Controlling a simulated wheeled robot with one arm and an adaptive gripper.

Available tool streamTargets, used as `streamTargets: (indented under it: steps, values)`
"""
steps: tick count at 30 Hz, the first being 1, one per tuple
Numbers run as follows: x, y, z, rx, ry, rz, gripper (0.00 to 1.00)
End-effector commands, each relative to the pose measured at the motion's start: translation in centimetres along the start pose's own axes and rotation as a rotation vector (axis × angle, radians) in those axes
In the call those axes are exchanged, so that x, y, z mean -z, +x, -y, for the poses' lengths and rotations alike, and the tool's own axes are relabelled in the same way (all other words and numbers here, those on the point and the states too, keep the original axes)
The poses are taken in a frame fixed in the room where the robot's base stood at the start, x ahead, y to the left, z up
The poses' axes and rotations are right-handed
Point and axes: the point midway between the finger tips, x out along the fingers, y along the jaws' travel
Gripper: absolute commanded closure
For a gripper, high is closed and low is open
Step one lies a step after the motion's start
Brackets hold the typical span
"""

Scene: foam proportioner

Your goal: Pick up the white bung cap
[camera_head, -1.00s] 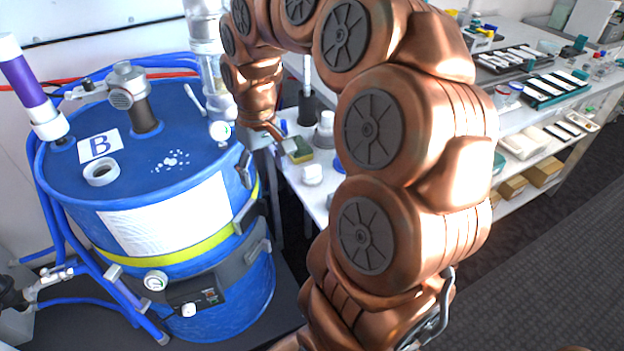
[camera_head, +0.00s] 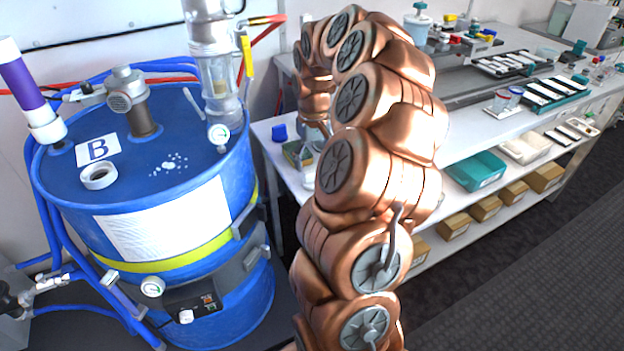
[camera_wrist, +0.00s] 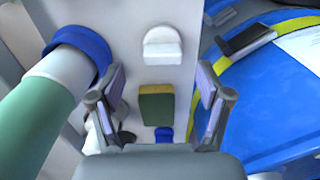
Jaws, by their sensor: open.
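A white cap-like piece (camera_wrist: 162,42), which looks like the bung cap, sits on the white bench top (camera_wrist: 150,15) in the wrist view. It lies ahead of my gripper (camera_wrist: 160,78), roughly centred between the two fingers and beyond their tips. The fingers are spread wide with nothing between them. In the head view my arm hides most of my gripper, and I cannot make out the cap clearly there. A green and yellow sponge-like block (camera_wrist: 156,104) lies on the bench, nearer to my gripper than the cap.
The blue drum (camera_head: 200,280) stands close at the left, with a white ring (camera_head: 100,184) on its lid. A large green and white cylinder (camera_wrist: 35,115) stands left of my fingers.

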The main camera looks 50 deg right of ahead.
Motion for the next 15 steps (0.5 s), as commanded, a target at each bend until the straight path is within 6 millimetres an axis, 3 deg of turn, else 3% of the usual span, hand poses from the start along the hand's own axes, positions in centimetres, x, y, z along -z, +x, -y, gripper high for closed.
streamTargets:
  steps: [9, 15]
  values:
    - [0.0, 3.8, 0.3, 0.001, 0.000, 0.004, 0.23]
    - [0.1, 4.6, 0.3, 0.001, 0.000, 0.000, 0.23]
